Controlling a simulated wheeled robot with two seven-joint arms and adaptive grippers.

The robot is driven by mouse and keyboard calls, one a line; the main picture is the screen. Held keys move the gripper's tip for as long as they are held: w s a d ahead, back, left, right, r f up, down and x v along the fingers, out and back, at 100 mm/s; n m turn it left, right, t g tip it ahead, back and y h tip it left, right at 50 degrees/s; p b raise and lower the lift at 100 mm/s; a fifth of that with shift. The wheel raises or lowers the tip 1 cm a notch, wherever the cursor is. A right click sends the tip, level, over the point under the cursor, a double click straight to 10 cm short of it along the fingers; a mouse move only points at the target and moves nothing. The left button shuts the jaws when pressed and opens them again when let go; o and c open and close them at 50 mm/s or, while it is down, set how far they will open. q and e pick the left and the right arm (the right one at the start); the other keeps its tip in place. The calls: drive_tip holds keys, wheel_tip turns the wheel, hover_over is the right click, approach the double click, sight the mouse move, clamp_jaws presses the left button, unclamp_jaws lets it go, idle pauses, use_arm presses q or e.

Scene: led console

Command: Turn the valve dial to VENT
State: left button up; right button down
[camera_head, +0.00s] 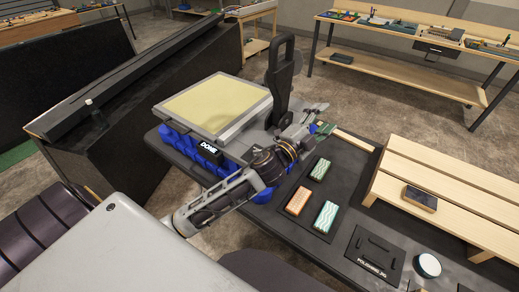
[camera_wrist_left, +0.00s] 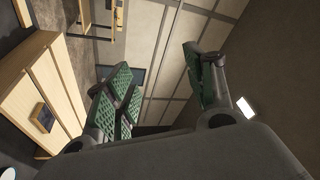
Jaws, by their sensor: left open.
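I cannot make out a valve dial or a VENT marking in either view. My left gripper (camera_head: 312,122) is over the dark bench, beside the black upright handle (camera_head: 284,72) of a grey machine. In the left wrist view the left gripper (camera_wrist_left: 163,88) has its green-padded fingers wide apart, with nothing between them. The machine has a pale yellow top (camera_head: 217,103), a blue base and a black label that seems to read DOME (camera_head: 210,149). My left forearm and gripper hide part of the machine's right side. My right gripper is not in view.
Orange, teal and green patterned blocks (camera_head: 326,216) lie on the dark bench. A black plate (camera_head: 374,252) and a round white-topped piece (camera_head: 429,265) are near its front. A slatted wooden stand (camera_head: 450,180) with a small dark-topped block (camera_head: 419,198) is at right.

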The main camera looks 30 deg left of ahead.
use_arm(q)
drive_tip(key=s+d+r+m+g+h, duration=0.25)
drive_tip(key=d+m+g+h, duration=0.4)
drive_tip(key=m, duration=0.55)
drive_tip(key=s+d+r+m+g+h, duration=0.1)
drive_tip(key=s+d+m+g+h, duration=0.2)
drive_tip(key=d+m+g+h, duration=0.65)
drive_tip(key=a+f+m+g+y, duration=0.3)
drive_tip(key=a+f+m+y, duration=0.6)
drive_tip(key=a+f+y, duration=0.15)
drive_tip(key=w+a+y, duration=0.2)
drive_tip(key=a+y, duration=0.9)
drive_tip(key=a, duration=1.4)
drive_tip(key=shift+w+a+r+g, duration=0.15)
drive_tip(key=shift+w+r+g, duration=0.15)
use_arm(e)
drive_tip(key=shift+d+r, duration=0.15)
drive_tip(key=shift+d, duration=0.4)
use_arm(q)
drive_tip(key=shift+y, duration=0.25)
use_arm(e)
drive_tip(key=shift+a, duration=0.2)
